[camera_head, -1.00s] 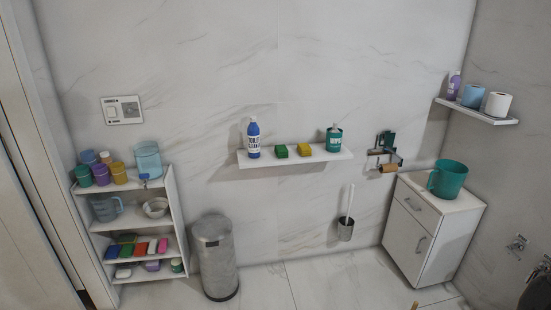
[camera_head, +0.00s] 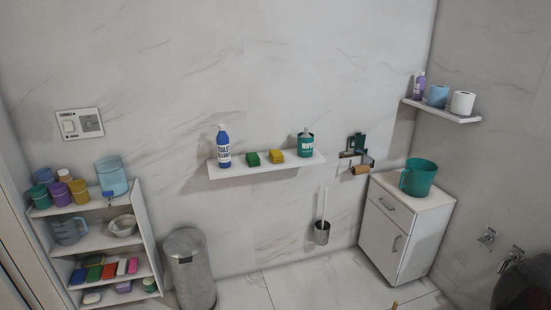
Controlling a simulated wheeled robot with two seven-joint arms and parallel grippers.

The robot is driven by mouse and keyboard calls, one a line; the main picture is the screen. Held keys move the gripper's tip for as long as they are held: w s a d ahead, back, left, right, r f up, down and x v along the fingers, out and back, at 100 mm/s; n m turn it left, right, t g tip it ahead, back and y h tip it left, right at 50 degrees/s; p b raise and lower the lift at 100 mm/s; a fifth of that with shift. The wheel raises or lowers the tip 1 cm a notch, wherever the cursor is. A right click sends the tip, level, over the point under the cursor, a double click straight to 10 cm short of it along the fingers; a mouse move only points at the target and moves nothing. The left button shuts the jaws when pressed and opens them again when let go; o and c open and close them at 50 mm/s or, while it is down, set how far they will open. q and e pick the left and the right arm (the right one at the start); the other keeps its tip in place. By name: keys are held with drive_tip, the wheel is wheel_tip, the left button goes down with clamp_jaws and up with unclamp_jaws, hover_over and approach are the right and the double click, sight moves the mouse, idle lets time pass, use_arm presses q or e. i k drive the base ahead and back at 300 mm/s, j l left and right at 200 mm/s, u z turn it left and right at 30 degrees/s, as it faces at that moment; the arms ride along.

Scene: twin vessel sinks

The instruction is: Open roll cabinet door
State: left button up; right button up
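A white cabinet (camera_head: 428,238) stands on the floor at the right, against the back wall. Its upper drawer (camera_head: 388,204) and the door below it (camera_head: 380,244) both look shut. Each has a metal handle; the door handle (camera_head: 396,243) is near the door's right edge. A teal pitcher (camera_head: 418,178) stands on top of the cabinet. Neither of my grippers is in view.
A grey bin (camera_head: 190,272) and a loaded shelf unit (camera_head: 100,240) stand at the left. A wall shelf (camera_head: 270,166) and a toilet brush (camera_head: 322,232) are left of the cabinet. A dark object (camera_head: 526,288), unclear, is at the lower right. Bare floor (camera_head: 330,284) lies before the cabinet.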

sight(385, 243)
drive_tip(key=z, duration=0.4)
drive_tip(key=i+z, duration=0.45)
drive_tip(key=i, duration=0.15)
drive_tip(key=i+j+z, duration=0.25)
drive_tip(key=i+z, duration=0.2)
drive_tip(key=i+j, duration=0.05)
drive_tip(key=i, duration=0.05)
